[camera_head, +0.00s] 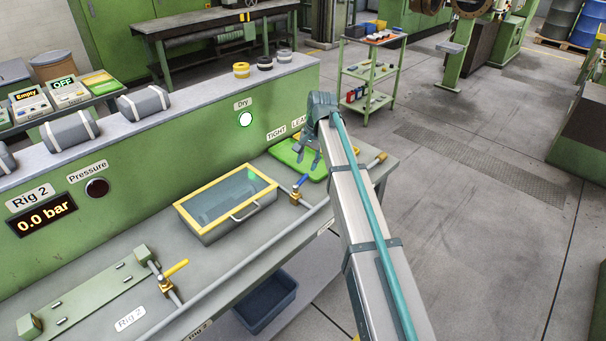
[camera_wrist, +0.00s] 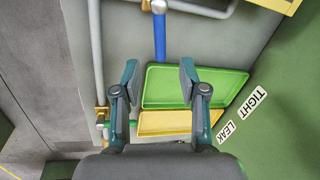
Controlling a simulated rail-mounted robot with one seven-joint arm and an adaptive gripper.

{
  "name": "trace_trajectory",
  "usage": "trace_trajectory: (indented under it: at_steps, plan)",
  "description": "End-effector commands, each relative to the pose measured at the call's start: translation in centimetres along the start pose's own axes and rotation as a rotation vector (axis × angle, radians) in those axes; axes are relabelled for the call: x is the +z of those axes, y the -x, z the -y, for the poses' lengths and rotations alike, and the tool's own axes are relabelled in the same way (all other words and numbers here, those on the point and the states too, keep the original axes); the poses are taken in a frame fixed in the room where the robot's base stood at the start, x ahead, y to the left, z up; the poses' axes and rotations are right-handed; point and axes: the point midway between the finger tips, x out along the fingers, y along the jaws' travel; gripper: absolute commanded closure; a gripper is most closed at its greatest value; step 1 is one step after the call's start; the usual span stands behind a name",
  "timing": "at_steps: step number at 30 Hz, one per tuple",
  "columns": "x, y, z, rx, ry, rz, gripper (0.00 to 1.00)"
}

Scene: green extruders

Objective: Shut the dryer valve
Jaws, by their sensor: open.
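A brass valve with a blue lever handle (camera_head: 299,184) sits on the pipe along the bench, right of the yellow-framed box. In the wrist view its blue handle (camera_wrist: 160,38) points down the picture, its end lying between my open fingertips. My gripper (camera_head: 308,158) is open and empty above the bench near the green tray; I cannot tell its height over the handle. Another brass valve (camera_head: 168,280) with a yellow handle is at lower left. A third brass fitting (camera_head: 379,158) sits at the bench's right end; it also shows in the wrist view (camera_wrist: 101,114). No valve is labelled as the dryer's.
A yellow-framed glass-lidded box (camera_head: 226,203) stands left of the blue handle. A green tray (camera_wrist: 203,88) and yellow tray (camera_wrist: 165,123) lie below my fingers. The "Dry" lamp (camera_head: 246,119) is lit; the display (camera_head: 41,215) reads 0.0 bar.

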Motion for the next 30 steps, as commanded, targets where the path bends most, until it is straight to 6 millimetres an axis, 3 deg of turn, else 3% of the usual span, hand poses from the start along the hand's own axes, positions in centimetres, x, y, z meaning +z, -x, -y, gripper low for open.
trace_trajectory:
  at_steps: [12,26,30]
  plan:
    - [0.1,-6.0,0.0,0.001,0.001,0.002,0.58]
    - [0.0,-7.3,0.0,0.000,0.001,0.000,0.58]
    - [0.0,-7.2,0.0,0.000,0.001,0.000,0.78]
